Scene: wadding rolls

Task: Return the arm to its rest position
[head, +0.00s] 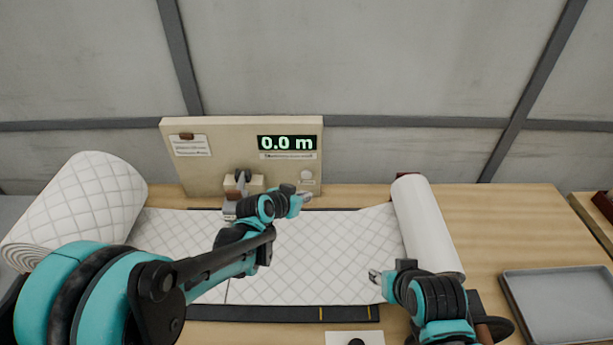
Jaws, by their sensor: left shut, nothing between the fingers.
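My left arm (225,258) reaches in from the lower left across the quilted white wadding. Its gripper (304,199) is shut and empty, above the far edge of the wadding in front of the beige panel. My right gripper (375,277) is at the lower right, over or beside the right part of the wadding sheet (330,255). It is small and partly turned away, so I cannot tell whether its fingers are apart.
A large quilted roll (85,205) lies at the left and a smooth white roll (425,225) at the right. The beige panel (230,155) has a display reading 0.0 m. A grey tray (560,272) sits at the right. The wooden table (510,220) is clear behind the tray.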

